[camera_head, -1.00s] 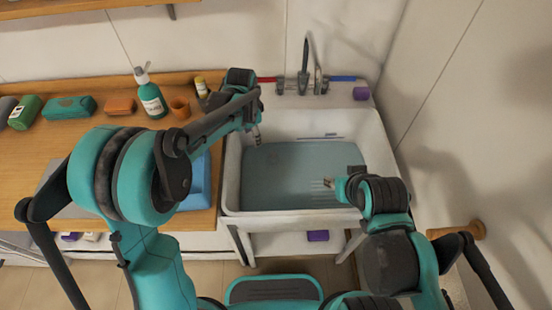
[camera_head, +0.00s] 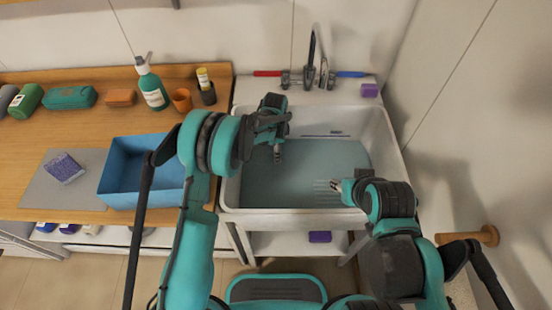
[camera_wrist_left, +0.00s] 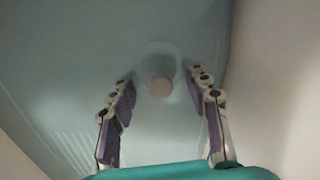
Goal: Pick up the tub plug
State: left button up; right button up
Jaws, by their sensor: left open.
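The tub plug (camera_wrist_left: 159,86) shows in the left wrist view as a small round pale pinkish disc on the blue-grey basin floor, with a lighter ring around it. My left gripper (camera_wrist_left: 160,100) is open and empty, its two fingers on either side of the plug in that picture. I cannot tell the height between them. In the head view my left gripper (camera_head: 277,152) points down over the left part of the white sink (camera_head: 390,140), and I cannot make out the plug there. My right gripper (camera_head: 335,185) is at the sink's right front; its jaw opening is unclear.
A faucet (camera_head: 312,70) stands behind the sink, with a purple block (camera_head: 370,90) to its right. The wooden counter (camera_head: 70,128) at left holds a blue bin (camera_head: 125,170), a pump bottle (camera_head: 151,88) and an orange cup (camera_head: 182,101). A wall is close on the right.

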pick_arm(q)
jog(key=shift+f, duration=0.7)
jog(key=shift+r, duration=0.1)
grip_shut()
